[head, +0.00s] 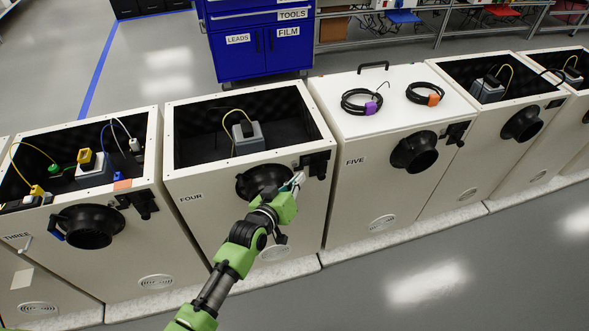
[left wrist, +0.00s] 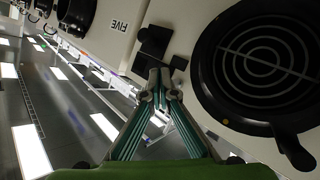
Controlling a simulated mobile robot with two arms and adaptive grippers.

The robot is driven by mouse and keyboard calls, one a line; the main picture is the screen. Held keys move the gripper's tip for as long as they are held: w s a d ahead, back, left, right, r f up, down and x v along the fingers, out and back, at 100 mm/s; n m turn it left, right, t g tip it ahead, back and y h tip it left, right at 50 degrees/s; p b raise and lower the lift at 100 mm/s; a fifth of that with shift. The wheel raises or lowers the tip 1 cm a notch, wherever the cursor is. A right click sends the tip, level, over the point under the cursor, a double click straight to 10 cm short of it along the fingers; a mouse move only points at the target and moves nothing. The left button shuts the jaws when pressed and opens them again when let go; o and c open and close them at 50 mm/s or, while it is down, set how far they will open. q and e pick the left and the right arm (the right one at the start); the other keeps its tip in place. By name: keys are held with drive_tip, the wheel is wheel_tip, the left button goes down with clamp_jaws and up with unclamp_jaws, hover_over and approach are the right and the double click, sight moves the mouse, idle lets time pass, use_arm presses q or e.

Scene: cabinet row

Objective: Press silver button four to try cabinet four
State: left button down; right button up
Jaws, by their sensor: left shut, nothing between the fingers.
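Cabinet four (head: 210,225), a pale box with an open top and the label FOUR, stands in the middle of the head view. A round black port (head: 246,183) on its front is partly behind my arm. My left gripper (head: 299,179) is shut and empty at the upper right of that front, just right of the port and near a black latch (head: 318,164). In the left wrist view the closed fingertips (left wrist: 159,76) point toward black latch parts (left wrist: 154,42), beside the large port with its ringed grille (left wrist: 268,60). I cannot make out the silver button; the gripper may cover it.
Cabinet three (head: 120,245), with cables and boxes inside, stands to the left. Cabinet five (head: 350,200) on the right is closed, with two coiled cables on its lid. A blue tool cart (head: 262,55) stands behind. Open floor (head: 430,285) lies in front.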

sight(294, 164)
use_arm(q)
drive_tip(key=shift+w+a, duration=0.3)
drive_tip(key=shift+w, duration=0.55)
idle(0.6)
drive_tip(key=shift+w, duration=0.1)
drive_tip(key=shift+w+a+b, duration=0.1)
drive_tip(key=shift+w+b, duration=0.2)
